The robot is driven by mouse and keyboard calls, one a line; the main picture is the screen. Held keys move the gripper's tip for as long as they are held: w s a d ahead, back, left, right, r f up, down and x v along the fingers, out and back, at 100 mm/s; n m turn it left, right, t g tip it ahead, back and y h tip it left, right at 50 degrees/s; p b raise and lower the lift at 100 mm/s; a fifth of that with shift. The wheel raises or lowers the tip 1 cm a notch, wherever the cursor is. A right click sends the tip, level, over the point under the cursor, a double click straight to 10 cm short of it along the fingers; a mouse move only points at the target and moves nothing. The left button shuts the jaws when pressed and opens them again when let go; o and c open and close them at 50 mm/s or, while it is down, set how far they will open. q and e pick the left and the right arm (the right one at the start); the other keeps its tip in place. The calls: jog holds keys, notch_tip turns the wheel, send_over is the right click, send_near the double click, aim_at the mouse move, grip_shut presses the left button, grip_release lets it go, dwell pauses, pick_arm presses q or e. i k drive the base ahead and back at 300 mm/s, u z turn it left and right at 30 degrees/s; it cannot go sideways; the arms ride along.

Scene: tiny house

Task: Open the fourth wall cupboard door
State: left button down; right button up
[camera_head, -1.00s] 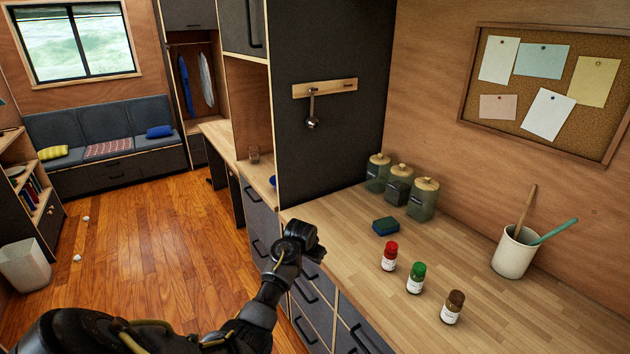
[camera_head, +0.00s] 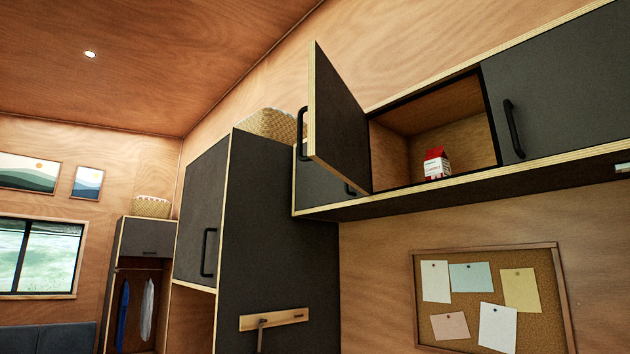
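A row of dark grey wall cupboards runs along the upper right. One cupboard door (camera_head: 338,125) stands swung wide open, with its black handle (camera_head: 302,133) at its left edge. The open compartment (camera_head: 465,125) has bare wood walls and holds a red and white carton (camera_head: 436,164). To its right is a shut door (camera_head: 570,95) with a black vertical handle (camera_head: 513,128). To its left is another shut door (camera_head: 318,185), partly hidden behind the open one. I cannot tell which of these is counted as fourth. Neither gripper is in view.
A tall dark cabinet (camera_head: 278,235) stands left of the wall cupboards, with a shut door (camera_head: 203,215) and a woven basket (camera_head: 272,124) on top. A cork board (camera_head: 550,300) hangs below the cupboards. The open door juts out into the room.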

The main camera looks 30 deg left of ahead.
aim_at(337, 142)
jog(key=z, duration=0.95)
jog(key=k, duration=0.75)
jog(key=u, duration=0.25)
